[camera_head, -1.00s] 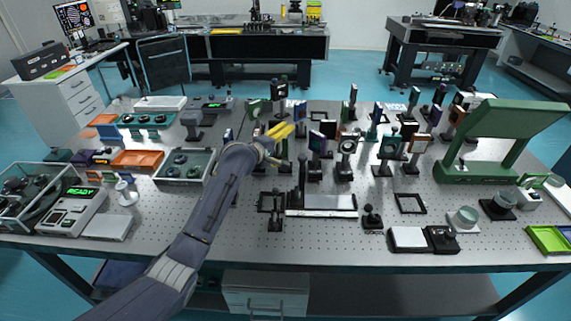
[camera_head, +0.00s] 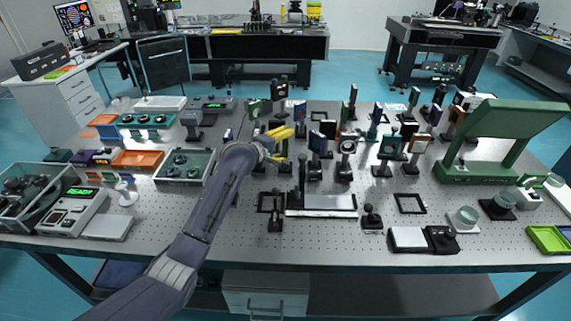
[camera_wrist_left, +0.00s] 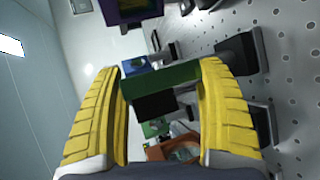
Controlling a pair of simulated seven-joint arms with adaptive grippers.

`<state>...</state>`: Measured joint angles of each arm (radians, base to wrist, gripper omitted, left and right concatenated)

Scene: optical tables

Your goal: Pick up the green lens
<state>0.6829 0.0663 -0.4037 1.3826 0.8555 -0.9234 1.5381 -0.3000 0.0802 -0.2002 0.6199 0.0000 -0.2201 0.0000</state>
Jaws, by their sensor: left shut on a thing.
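My left gripper (camera_head: 285,144), with yellow fingers, is among the upright optics left of the table's middle. In the left wrist view the gripper (camera_wrist_left: 160,76) has its fingers on either side of a green-framed piece, the green lens (camera_wrist_left: 162,82), and is shut on it. A dark block shows just below the green edge. In the head view the held piece is mostly hidden by the fingers, and I cannot tell whether it is clear of the table. My right gripper is not in view.
Several mounted optics stand close on the right, including a purple-framed one (camera_head: 317,143) and a round one (camera_head: 347,147). A rail (camera_head: 320,202) lies in front. A large green stand (camera_head: 500,125) is at the right. The front-left tabletop has free room (camera_head: 165,220).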

